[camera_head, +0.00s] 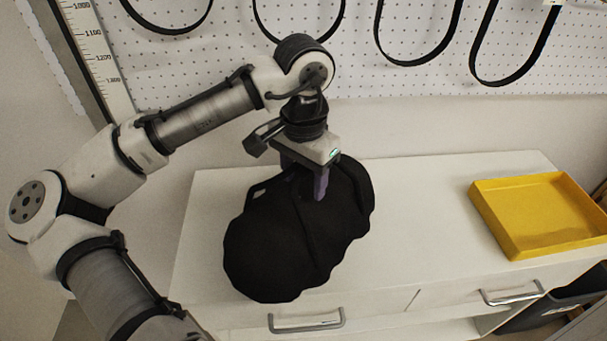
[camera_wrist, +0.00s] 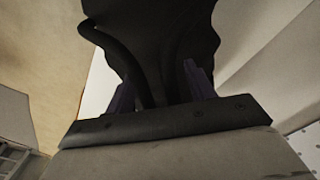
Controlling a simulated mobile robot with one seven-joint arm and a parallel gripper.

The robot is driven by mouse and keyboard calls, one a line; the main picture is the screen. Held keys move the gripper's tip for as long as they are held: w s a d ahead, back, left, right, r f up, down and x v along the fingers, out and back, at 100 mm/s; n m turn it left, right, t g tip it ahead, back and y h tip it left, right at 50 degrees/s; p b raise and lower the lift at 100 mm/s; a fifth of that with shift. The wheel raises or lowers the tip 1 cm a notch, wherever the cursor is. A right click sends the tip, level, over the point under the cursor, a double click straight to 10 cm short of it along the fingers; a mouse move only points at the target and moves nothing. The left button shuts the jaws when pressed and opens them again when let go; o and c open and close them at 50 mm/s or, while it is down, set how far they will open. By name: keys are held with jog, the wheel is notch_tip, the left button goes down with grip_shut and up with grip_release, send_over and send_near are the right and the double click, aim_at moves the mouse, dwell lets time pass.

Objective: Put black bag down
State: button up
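The black bag (camera_head: 290,245) hangs or rests under my gripper (camera_head: 318,185), over the left part of the white cabinet top (camera_head: 420,200). In the wrist view the bag (camera_wrist: 150,30) fills the upper middle, and a strap runs down between the purple fingers of my gripper (camera_wrist: 160,90). The fingers stand on either side of the bag's upper part. Their tips are partly hidden by the black cloth, and the exact grip is hard to see.
A yellow tray (camera_head: 510,247) stands on the right part of the cabinet top. Bare white surface lies between it and the bag. A white pegboard (camera_head: 360,70) with black belts hanging in loops is behind. Drawer handles (camera_head: 306,323) stick out in front. A dark bin (camera_head: 550,305) is at lower right.

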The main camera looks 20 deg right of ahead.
notch_tip(320, 180, up, 12)
jog(key=shift+r+b, duration=0.15)
jog(key=shift+b, duration=0.2)
dwell(0.5)
